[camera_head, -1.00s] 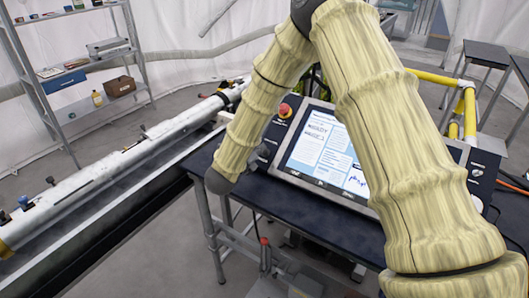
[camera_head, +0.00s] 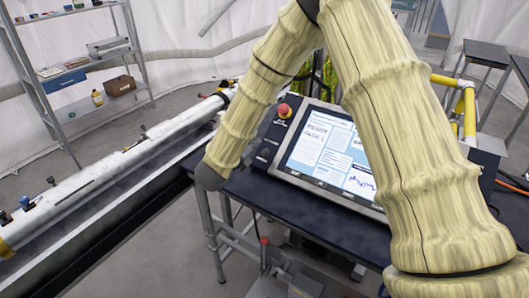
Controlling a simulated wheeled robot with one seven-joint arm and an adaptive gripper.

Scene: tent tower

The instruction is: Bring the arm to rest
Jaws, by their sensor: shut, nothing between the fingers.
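My arm, in a pale yellow, ribbed sleeve, fills the middle and right of the head view. It rises from the lower right to a bend at the top edge. From there a thinner part slopes down to the left and ends in a dark grey rounded joint over the left end of the dark table (camera_head: 330,232). My gripper does not show in this view. I cannot see whether the arm is still moving.
A console with a lit screen (camera_head: 325,150) and a red button (camera_head: 284,111) stands on the table, partly behind my arm. A long pale tube (camera_head: 110,172) lies at the left. A metal shelf (camera_head: 75,75) stands behind it. Yellow rails (camera_head: 469,110) are at the right.

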